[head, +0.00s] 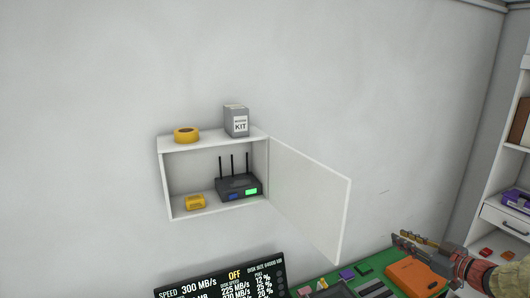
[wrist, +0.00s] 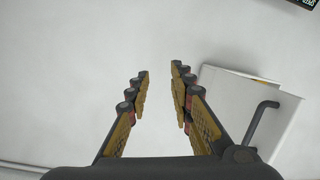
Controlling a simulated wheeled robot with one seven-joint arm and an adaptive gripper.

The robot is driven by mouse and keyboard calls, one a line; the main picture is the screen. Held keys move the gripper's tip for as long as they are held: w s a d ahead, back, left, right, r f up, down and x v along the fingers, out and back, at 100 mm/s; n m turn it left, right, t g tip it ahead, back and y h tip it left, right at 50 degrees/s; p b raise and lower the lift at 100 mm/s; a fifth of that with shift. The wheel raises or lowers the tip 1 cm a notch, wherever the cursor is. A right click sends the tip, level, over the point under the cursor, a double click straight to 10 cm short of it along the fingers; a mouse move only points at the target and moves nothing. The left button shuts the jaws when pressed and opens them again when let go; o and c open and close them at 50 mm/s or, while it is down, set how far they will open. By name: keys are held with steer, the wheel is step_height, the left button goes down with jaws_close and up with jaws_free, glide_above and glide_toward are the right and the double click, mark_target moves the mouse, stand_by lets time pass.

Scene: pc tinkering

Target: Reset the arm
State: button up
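My gripper (wrist: 160,72) points at a plain pale surface in the wrist view. Its two padded fingers are apart with nothing between them. In the head view my gripper (head: 398,241) is at the lower right, above the green work surface (head: 325,272) and close to an orange box (head: 415,278). It is well apart from the open wall cabinet (head: 163,180).
The cabinet's pale door (head: 315,200) stands open to the right. A black router (head: 238,188) and a yellow block (head: 195,202) sit inside; a yellow tape roll (head: 186,135) and a grey kit box (head: 236,121) on top. A screen (head: 220,283) is below.

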steer(key=d+f+m+h, duration=0.2)
steer(key=d+m+h, duration=0.1)
steer(key=d+h, duration=0.4)
steer(key=s+d+f+m+g+h+b, duration=0.45)
steer(key=s+f+b, duration=0.2)
steer(key=s, duration=0.25)
steer(key=s+a+f+m+g+b, duration=0.1)
steer(key=s+a+f+g+b, duration=0.1)
steer(key=s+a+f+b, duration=0.25)
steer(key=s+a+f+m+g+b, duration=0.1)
steer(key=s+a+f+m+g, duration=0.15)
steer(key=s+a, duration=0.35)
steer(key=s+a+f+n+y+b, duration=0.1)
steer(key=s+a+f+b, duration=0.4)
steer(key=a, duration=0.4)
steer(key=s+a+f+n+y+b, duration=0.1)
steer(key=s+a+f+y+b, duration=0.1)
steer(key=s+a+f+b, duration=0.2)
steer(key=s+a+f+n+y+b, duration=0.1)
steer(key=s+a+f+b, duration=0.4)
steer(key=a, duration=0.8)
steer(key=s+y+b, duration=0.1)
steer(key=s+b, duration=0.2)
steer(key=b, duration=0.2)
steer(key=shift+a+f, duration=0.35)
steer(key=shift+a, duration=0.05)
